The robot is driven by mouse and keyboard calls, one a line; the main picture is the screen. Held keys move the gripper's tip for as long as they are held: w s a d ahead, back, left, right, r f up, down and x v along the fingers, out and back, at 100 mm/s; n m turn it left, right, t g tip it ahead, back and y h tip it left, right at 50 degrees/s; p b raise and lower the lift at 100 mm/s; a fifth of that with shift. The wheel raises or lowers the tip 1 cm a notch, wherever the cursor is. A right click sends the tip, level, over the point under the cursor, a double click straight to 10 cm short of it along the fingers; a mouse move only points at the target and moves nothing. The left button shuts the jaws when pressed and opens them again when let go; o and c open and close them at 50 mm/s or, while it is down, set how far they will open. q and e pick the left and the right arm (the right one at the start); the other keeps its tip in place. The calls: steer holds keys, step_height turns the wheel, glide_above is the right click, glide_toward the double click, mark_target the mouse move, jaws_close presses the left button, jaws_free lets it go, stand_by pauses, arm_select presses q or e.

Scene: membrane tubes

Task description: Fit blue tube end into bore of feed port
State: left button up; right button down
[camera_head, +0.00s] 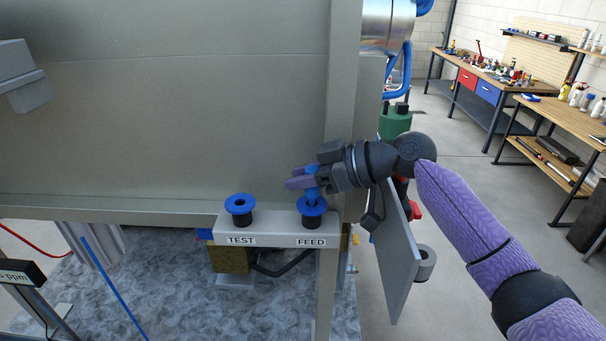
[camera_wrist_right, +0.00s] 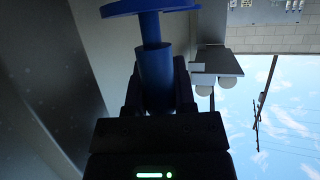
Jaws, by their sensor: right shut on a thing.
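My right gripper (camera_head: 308,180) comes in from the right in the head view and is shut on the blue tube end (camera_head: 312,190), just above the feed port. The feed port (camera_head: 312,207) is a blue collar on a black body, above the FEED label. In the right wrist view the blue tube end (camera_wrist_right: 156,78) stands between the dark fingers. A thinner blue stem runs from it to the wide blue collar of the feed port (camera_wrist_right: 135,7). The bore is hidden, so I cannot tell how deep the stem sits. My left gripper is not in view.
The test port (camera_head: 239,204) stands left on the same grey bracket (camera_head: 270,238). A large metal housing (camera_head: 180,110) rises close behind the ports. A grey plate (camera_head: 396,255) hangs beneath my right wrist. Workbenches stand far off at the right, with open floor before them.

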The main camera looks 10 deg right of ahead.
steer(key=shift+f, duration=0.25)
steer(key=shift+c, duration=1.8)
jaws_free()
steer(key=shift+r, duration=0.15)
step_height(320, 180, up, 10)
steer(key=b, duration=0.1)
steer(key=shift+b, duration=0.4)
